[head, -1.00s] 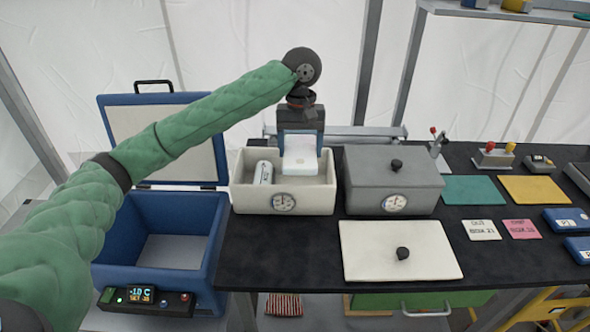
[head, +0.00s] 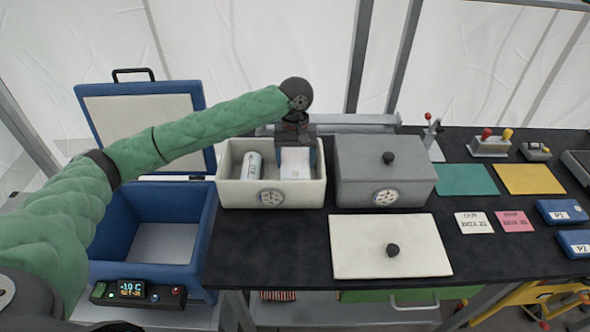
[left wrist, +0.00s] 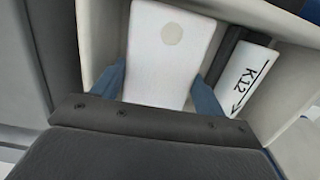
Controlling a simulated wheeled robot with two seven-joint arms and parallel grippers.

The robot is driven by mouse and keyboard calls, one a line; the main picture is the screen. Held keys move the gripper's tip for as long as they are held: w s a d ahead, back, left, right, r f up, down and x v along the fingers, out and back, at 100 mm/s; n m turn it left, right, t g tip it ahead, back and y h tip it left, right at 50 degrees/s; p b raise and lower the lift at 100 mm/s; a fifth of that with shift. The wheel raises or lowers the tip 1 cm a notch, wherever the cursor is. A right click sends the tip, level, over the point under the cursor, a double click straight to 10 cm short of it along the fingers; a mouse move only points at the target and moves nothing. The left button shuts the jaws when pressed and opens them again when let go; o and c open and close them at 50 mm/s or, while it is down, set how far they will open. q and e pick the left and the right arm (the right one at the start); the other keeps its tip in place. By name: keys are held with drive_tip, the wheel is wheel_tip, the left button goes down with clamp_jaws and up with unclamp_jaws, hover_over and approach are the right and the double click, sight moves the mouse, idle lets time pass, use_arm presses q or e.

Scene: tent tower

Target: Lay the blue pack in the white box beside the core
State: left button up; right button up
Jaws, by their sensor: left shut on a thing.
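The white box (head: 272,196) stands open on the black table, with a round dial on its front. The core, a white cylinder (head: 252,166), lies in its left part; its K12 label shows in the left wrist view (left wrist: 247,78). My left gripper (head: 297,165) points down inside the box's right part, shut on a pale, nearly white pack (left wrist: 168,55) with a round spot. The pack is beside the core with a gap between them. I cannot tell whether it touches the box floor. My right gripper is not in view.
A closed grey box (head: 385,170) stands close on the right. A white lid (head: 355,250) lies in front. An open blue cooler (head: 150,270) is at the left. Two blue packs marked P1 (head: 560,207) and P2 (head: 570,238) lie at the far right.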

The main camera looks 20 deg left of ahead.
sight(295, 158)
use_arm(q)
drive_tip(key=shift+f+p, duration=0.7)
drive_tip(key=shift+f, duration=2.25)
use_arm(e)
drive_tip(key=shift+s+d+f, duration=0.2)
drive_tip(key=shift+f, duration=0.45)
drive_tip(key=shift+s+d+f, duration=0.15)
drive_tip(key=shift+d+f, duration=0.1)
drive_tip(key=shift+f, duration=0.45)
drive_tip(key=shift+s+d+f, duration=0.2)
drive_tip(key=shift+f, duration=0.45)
use_arm(q)
drive_tip(key=o, duration=1.1)
drive_tip(key=shift+s+f, duration=0.1)
drive_tip(key=shift+o, duration=0.2)
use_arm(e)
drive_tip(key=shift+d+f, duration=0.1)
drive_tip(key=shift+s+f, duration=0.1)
